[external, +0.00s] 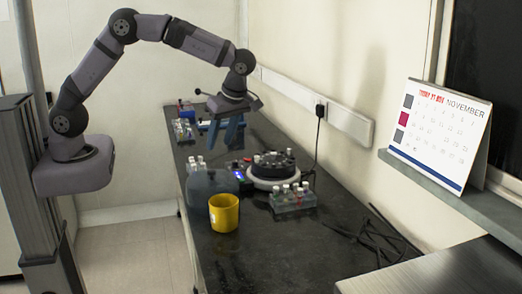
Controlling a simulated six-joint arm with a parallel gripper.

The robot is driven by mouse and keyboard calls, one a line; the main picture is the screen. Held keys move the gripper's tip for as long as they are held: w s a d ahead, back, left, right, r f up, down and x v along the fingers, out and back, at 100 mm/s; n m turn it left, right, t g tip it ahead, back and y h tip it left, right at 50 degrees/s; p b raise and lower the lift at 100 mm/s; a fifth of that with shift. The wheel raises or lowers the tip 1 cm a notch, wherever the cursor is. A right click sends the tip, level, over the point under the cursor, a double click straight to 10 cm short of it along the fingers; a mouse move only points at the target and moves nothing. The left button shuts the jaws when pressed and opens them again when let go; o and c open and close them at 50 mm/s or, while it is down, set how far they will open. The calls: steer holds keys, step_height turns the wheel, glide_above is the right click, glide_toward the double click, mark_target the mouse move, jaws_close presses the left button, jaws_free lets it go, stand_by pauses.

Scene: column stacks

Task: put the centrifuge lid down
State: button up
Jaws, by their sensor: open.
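The centrifuge (262,183) stands on the dark bench, with a pale ring-shaped body and a small lit blue panel on its left. Its dark round rotor with several tube caps shows on top, uncovered. A dark, see-through shape (203,184) sits on the bench left of the centrifuge, behind a yellow cup; it may be the lid, but I cannot tell for sure. My gripper (224,142) has blue fingers pointing down, apart, above the bench behind and left of the centrifuge. I see nothing clearly held between them.
The yellow cup (224,213) stands in front of the centrifuge. A tube rack (293,199) is at its right front, and another rack (183,130) stands far back. Thin black sticks (375,236) lie at front right. The front bench is mostly clear.

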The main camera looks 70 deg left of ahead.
steer(key=s+f+m+t+h, duration=0.1)
steer(key=s+f+m+h, duration=0.1)
steer(key=s+m, duration=0.8)
steer(key=s+a+f+m+t+h, duration=0.1)
steer(key=s+f+m+h, duration=0.1)
steer(key=s+m, duration=0.8)
steer(key=f+m, duration=0.1)
steer(key=m, duration=0.2)
steer(key=shift+a+f, duration=0.3)
steer(key=shift+f, duration=0.1)
steer(key=shift+f, duration=0.1)
step_height(320, 180, down, 13)
steer(key=b, duration=1.2)
steer(key=shift+r+b, duration=0.2)
steer(key=shift+b, duration=0.2)
